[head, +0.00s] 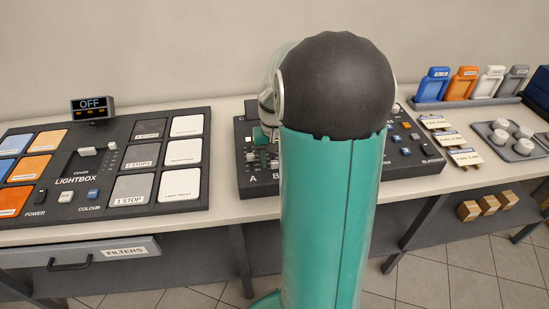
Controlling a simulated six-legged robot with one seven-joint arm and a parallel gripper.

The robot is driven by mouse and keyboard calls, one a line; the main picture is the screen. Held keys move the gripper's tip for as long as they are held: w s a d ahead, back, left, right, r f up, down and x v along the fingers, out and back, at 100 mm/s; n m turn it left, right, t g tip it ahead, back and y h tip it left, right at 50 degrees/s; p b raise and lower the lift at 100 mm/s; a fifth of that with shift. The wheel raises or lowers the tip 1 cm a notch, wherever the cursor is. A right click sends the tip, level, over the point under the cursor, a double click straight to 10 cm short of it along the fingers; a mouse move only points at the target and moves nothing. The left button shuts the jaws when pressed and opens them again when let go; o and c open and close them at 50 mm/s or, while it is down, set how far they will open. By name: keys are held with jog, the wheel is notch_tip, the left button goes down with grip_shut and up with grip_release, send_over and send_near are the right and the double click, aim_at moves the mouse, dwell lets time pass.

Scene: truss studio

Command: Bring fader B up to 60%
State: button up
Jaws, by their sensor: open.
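The dark fader console (262,184) lies on the bench at the middle, largely covered by my teal arm. The letters A and B show on its front left edge. The fader A strip is partly visible above the A. Fader B's cap cannot be made out, as my arm and gripper cover that area. A small teal part of my gripper (263,136) shows just left of my arm, over the console's left part. Its fingertips are mostly hidden, and any contact with a fader cannot be told.
A lightbox panel (115,200) with filter tiles and an OFF display (92,107) lies to the left. Labelled cards (449,139), a tray of white knobs (498,124) and a rack of coloured holders (430,100) are to the right. Wooden blocks (468,210) sit on the lower shelf.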

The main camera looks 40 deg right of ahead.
jog(key=shift+c, duration=0.4)
grip_shut()
jog(key=shift+w+d, duration=0.75)
jog(key=shift+w, duration=0.35)
jog(key=shift+w+d, duration=0.75)
jog(key=shift+w, duration=0.35)
jog(key=shift+o, duration=0.4)
grip_release()
notch_tip(320, 180, up, 14)
